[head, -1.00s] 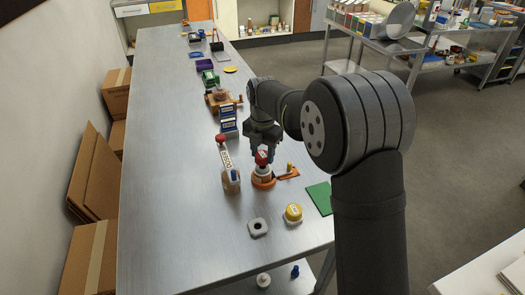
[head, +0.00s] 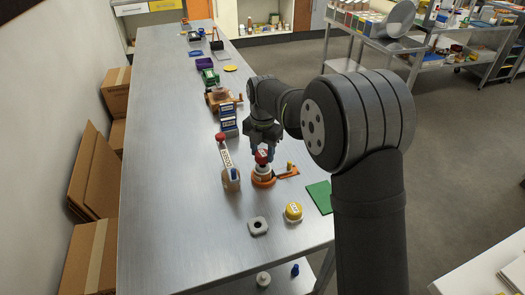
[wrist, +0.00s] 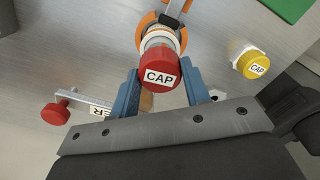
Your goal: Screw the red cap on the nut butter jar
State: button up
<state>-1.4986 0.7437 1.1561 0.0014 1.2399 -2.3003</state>
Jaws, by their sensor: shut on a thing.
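My gripper (head: 263,150) points down over the nut butter jar (head: 262,172). Its blue fingers (wrist: 160,92) are shut on the red cap (wrist: 158,72), which has a white CAP label. The cap also shows in the head view (head: 261,157), right at the top of the jar. The jar stands upright in an orange holder (head: 264,182) with an arm reaching right. In the wrist view the cap hides most of the jar's mouth, and I cannot tell whether the threads are engaged.
The table's left side is clear.

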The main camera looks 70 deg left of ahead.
aim_at(263, 153)
jog(key=shift+f, duration=1.2)
jog(key=o, duration=1.2)
notch_tip(263, 153, up, 17)
jog(key=shift+r, duration=0.15)
dwell(0.4)
notch_tip(263, 153, down, 18)
jog(key=shift+r, duration=0.35)
dwell(0.5)
